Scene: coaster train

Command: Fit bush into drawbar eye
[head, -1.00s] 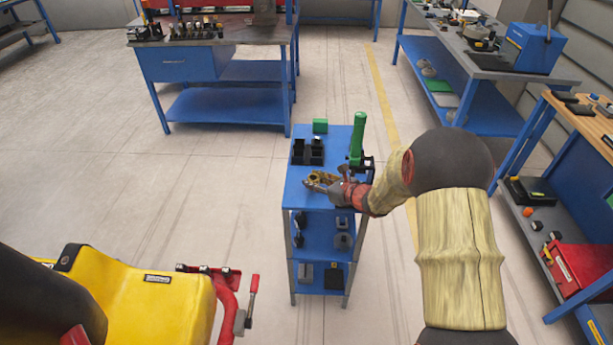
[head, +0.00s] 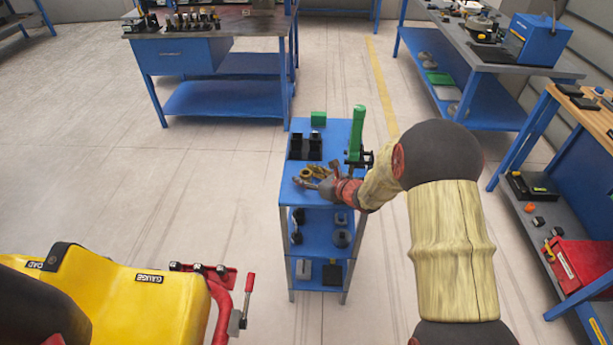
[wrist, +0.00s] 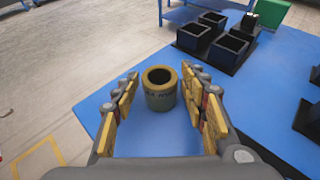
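The bush is a short hollow brass-coloured cylinder (wrist: 160,90) with a dark bore and faint lettering on its side. It stands upright on the blue top of a small trolley (head: 327,128). My gripper (wrist: 163,98) is open, with its yellow-padded fingers on either side of the bush. In the head view my gripper (head: 312,180) is low over the trolley's front left part, beside small brass-coloured shapes. I cannot make out a drawbar eye in either view.
Several black square bins (wrist: 228,45) stand behind the bush, with a green block (wrist: 273,12) beyond. A tall green post (head: 357,133) on a black base stands at the trolley's right. The yellow machine (head: 120,300) is at lower left.

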